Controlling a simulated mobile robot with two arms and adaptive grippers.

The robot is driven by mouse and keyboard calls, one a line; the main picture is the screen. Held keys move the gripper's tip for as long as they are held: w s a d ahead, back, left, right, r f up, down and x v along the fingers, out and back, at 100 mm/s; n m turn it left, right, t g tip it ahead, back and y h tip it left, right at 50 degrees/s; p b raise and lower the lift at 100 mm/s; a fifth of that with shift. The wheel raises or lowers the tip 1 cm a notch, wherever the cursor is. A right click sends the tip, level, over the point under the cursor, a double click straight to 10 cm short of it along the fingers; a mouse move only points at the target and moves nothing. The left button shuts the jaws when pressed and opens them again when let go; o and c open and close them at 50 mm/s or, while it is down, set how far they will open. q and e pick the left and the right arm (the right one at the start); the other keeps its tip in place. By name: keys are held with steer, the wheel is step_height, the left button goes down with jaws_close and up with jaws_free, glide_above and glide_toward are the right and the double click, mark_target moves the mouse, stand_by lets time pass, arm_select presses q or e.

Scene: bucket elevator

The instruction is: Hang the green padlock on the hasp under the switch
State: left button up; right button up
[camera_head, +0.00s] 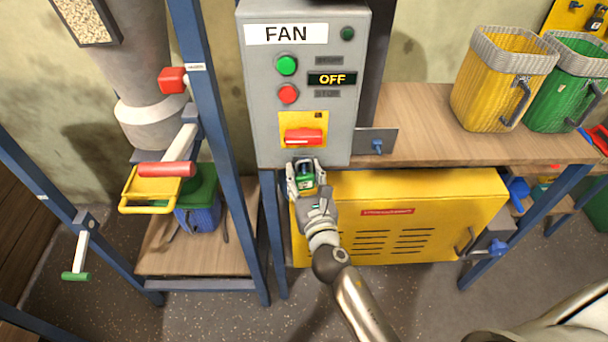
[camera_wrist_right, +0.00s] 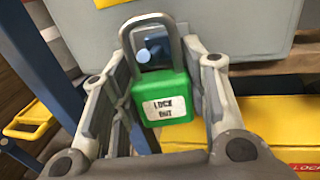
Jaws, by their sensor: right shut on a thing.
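The green padlock (camera_head: 305,182) is between the fingers of my right gripper (camera_head: 305,170), which is shut on its body. In the right wrist view the padlock (camera_wrist_right: 163,103) is upright, its "LOCK OUT" label facing the camera and its grey shackle up. A blue hasp piece with a pale round pin (camera_wrist_right: 153,48) shows inside the shackle's outline. I cannot tell whether the shackle is through it or only in front. The red switch (camera_head: 304,137) on its yellow plate is just above the gripper. My left gripper is not in view.
The grey FAN box (camera_head: 263,108) has a metal side plate with a blue knob (camera_head: 377,146) at right. A yellow vented cabinet (camera_head: 440,210) stands behind my right arm. A blue post (camera_head: 215,140) rises at left. Yellow and green bins (camera_head: 495,85) stand on the wooden shelf.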

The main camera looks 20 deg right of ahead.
steer(key=shift+f+b, duration=0.6)
steer(key=shift+f, duration=0.15)
steer(key=o, duration=1.2)
steer(key=shift+c, duration=0.2)
steer(key=shift+s+a+f+b, duration=0.1)
steer(key=shift+s+a+b, duration=0.1)
steer(key=shift+s, duration=0.55)
steer(key=shift+s+a+f+b, duration=0.15)
steer(key=shift+s+a, duration=0.1)
steer(key=shift+s, duration=0.5)
steer(key=shift+s+a+r+b, duration=0.1)
steer(key=shift+s+a+b, duration=0.1)
steer(key=shift+s, duration=0.55)
steer(key=shift+s+a+f+b, duration=0.1)
steer(key=shift+s+a+b, duration=0.2)
steer(key=shift+s, duration=0.55)
steer(key=shift+s+a+b, duration=0.2)
steer(key=shift+s+b, duration=0.15)
steer(key=shift+s, duration=0.5)
steer(key=shift+s+a+f+b, duration=0.1)
steer(key=shift+s+a+b, duration=0.2)
steer(key=shift+s, duration=0.55)
